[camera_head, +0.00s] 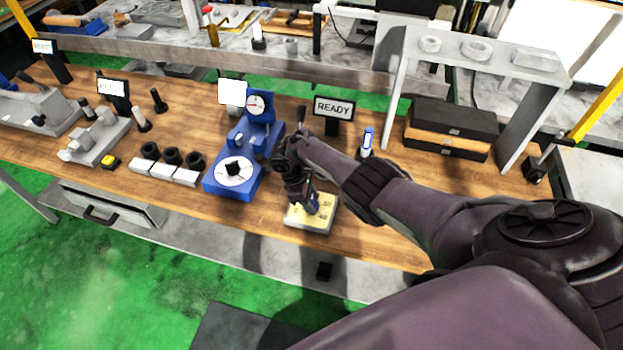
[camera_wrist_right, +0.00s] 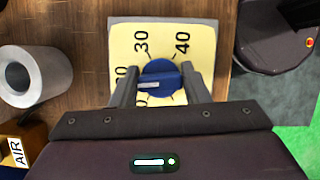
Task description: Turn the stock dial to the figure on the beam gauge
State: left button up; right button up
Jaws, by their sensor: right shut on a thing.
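The stock dial is a yellow plate (camera_head: 325,215) on a pale block at the table's front edge. In the right wrist view its plate (camera_wrist_right: 125,40) shows 30 and 40, with other figures partly hidden. My right gripper (camera_head: 313,206) is over it, shut on the blue knob (camera_wrist_right: 160,72), with one finger on each side. A white mark on the knob points left in the wrist view. A blue stand with a round gauge (camera_head: 258,103) and a white disc (camera_head: 235,172) is left of the dial; its figure is too small to read. My left gripper is not in view.
A READY sign (camera_head: 333,108) stands behind my right arm. A dark case (camera_head: 452,125) sits under a grey shelf at the right. Bare wood lies right of the dial.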

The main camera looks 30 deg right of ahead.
jog(key=m+y, duration=0.1)
jog(key=m, duration=0.2)
jog(key=m+g+y, duration=0.1)
jog(key=m, duration=0.2)
jog(key=shift+m+b, duration=0.3)
jog(key=shift+b, duration=0.1)
jog(key=m+y, duration=0.1)
jog(key=m, duration=0.2)
jog(key=shift+y, duration=0.3)
jog(key=shift+m+y, duration=0.6)
jog(key=shift+m, duration=1.1)
jog(key=o, duration=0.9)
jog(key=shift+o, duration=0.2)
